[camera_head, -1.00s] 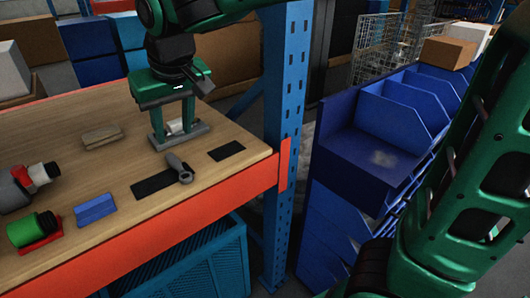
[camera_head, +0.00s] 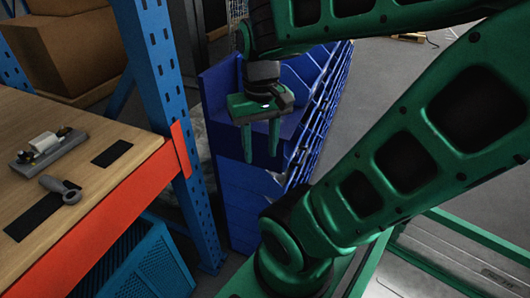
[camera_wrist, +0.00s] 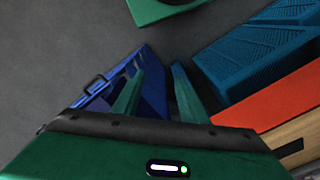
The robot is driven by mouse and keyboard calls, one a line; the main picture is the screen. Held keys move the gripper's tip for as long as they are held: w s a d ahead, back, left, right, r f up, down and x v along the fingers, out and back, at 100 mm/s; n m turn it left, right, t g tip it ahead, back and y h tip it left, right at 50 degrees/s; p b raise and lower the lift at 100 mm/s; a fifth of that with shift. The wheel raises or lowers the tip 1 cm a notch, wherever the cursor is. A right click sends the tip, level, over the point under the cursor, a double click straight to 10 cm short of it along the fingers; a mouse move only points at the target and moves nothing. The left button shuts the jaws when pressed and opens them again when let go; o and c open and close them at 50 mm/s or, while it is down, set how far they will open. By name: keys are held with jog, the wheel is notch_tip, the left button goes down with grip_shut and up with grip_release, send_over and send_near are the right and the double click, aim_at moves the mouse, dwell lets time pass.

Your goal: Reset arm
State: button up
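My green gripper (camera_head: 262,146) hangs pointing down in front of the blue bin rack, to the right of the workbench. Its two fingers are apart with nothing between them. In the wrist view the gripper (camera_wrist: 158,78) also shows its fingers spread and empty, with the grey floor beyond them. A grey and white fixture (camera_head: 48,148) sits on the wooden workbench (camera_head: 100,185), clear of my gripper. A grey wrench-like tool (camera_head: 62,188) lies near a black strip on the same bench.
The blue bin rack (camera_head: 232,200) stands close behind and below my gripper. A blue perforated upright (camera_head: 165,95) and the orange bench edge (camera_head: 125,205) are to the left. A blue crate (camera_head: 150,265) is under the bench. Open grey floor lies at the right.

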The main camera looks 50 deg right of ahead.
jog(key=shift+s+d+f+m, duration=0.15)
jog(key=shift+s+d+f, duration=0.1)
jog(key=shift+s, duration=0.35)
jog(key=shift+s+d+f+m, duration=0.1)
jog(key=shift+s+f+m, duration=0.1)
jog(key=shift+s, duration=0.4)
jog(key=shift+w+f, duration=0.25)
jog(key=shift+w, duration=0.4)
dwell(0.3)
jog(key=shift+c, duration=1)
jog(key=shift+s+d, duration=0.1)
